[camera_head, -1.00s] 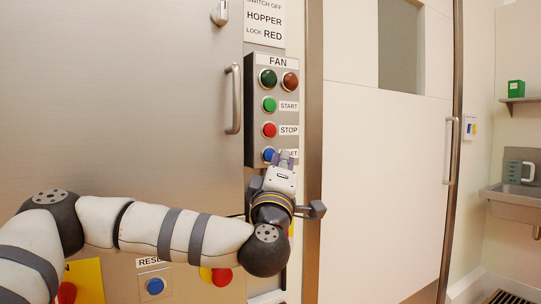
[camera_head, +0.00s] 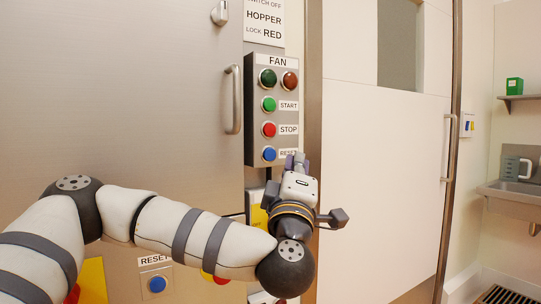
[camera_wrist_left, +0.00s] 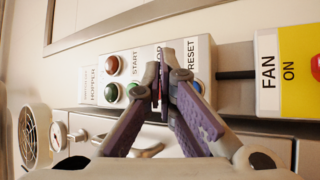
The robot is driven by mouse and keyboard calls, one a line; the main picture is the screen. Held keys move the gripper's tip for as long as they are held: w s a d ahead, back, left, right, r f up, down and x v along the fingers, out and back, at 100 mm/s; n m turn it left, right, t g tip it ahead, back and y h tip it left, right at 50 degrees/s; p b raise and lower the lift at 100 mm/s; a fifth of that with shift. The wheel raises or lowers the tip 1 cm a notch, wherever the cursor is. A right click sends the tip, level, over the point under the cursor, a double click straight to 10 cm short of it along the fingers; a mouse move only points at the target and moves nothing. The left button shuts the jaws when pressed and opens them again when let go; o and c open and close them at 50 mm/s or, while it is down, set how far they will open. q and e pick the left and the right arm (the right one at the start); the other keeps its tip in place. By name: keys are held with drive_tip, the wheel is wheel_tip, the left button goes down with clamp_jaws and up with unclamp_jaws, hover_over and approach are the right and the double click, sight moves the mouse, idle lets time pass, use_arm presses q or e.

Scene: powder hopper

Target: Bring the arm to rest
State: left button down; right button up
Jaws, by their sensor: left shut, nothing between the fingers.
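My left arm comes in from the left in the head view, and its gripper (camera_head: 299,160) is just below and right of the fan control box. In the left wrist view the purple-padded fingers (camera_wrist_left: 164,72) are together at the tips, with nothing between them. The fan control box (camera_head: 256,110) carries two dark lamps, a green START button (camera_head: 268,104), a red STOP button (camera_head: 268,129) and a blue RESET button (camera_head: 269,153). The blue button is fully visible in the head view. My right gripper is in neither view.
A steel door with a vertical handle (camera_head: 233,100) stands behind my arm. A white door (camera_head: 380,180) fills the right. A second blue RESET button (camera_head: 157,284) and a yellow plate (camera_head: 92,282) sit low at left. A sink (camera_head: 514,192) is at far right.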

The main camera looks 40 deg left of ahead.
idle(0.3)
